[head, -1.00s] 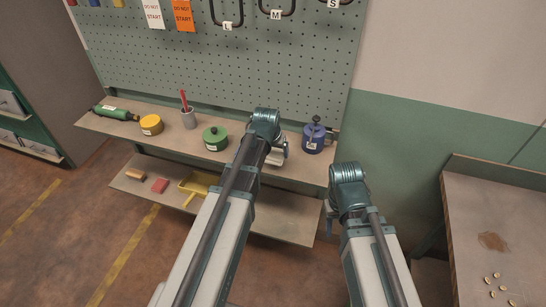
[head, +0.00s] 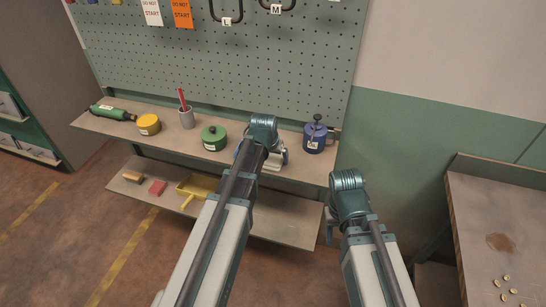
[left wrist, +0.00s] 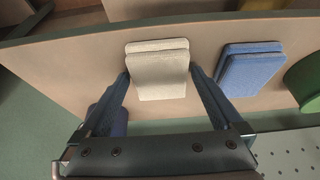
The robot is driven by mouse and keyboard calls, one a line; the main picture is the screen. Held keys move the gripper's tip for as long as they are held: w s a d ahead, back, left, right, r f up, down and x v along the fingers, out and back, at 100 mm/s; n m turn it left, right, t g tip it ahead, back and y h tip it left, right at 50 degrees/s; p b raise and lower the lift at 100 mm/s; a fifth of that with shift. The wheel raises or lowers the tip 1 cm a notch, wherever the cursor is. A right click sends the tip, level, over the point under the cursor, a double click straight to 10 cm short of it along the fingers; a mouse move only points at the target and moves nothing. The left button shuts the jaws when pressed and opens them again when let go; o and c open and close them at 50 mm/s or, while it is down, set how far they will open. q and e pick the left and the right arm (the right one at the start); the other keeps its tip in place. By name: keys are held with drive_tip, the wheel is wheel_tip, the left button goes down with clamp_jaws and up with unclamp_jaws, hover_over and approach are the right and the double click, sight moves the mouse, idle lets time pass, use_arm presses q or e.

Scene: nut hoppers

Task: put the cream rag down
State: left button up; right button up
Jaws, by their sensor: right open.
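The cream rag (left wrist: 158,70) is a folded pad at the shelf's surface. It lies between the two fingertips of my left gripper (left wrist: 158,72), which appear to touch its side edges. In the head view a pale bit of the cream rag (head: 277,161) shows beside my left gripper (head: 264,150), whose wrist and arm hide most of it. My right gripper (head: 331,228) hangs in front of the shelf's right end, open and away from the rag; its fingers are mostly hidden.
A folded blue rag (left wrist: 250,70) lies beside the cream one. The upper shelf (head: 104,122) also holds a green tin (head: 214,138), a yellow tin (head: 149,125), a grey cup (head: 187,119) and a blue can (head: 315,137). A lower shelf (head: 270,217) is beneath.

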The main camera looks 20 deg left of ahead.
use_arm(q)
drive_tip(key=shift+r, duration=0.15)
drive_tip(key=p+v, duration=1.2)
drive_tip(key=s+d+m+g, duration=0.1)
drive_tip(key=s+d+g, duration=0.1)
drive_tip(key=s+d, duration=0.4)
drive_tip(key=s+d+f+m+g+y, duration=0.1)
drive_tip(key=s+d+m+g, duration=0.1)
drive_tip(key=s+d, duration=0.5)
drive_tip(key=s+g, duration=0.1)
drive_tip(key=s, duration=0.5)
drive_tip(key=shift+d+f+y+b, duration=0.2)
drive_tip(key=shift+y+b, duration=0.1)
drive_tip(key=shift+w, duration=0.1)
wheel_tip(320, 180, down, 5)
drive_tip(key=b, duration=0.5)
drive_tip(key=shift+f, duration=0.15)
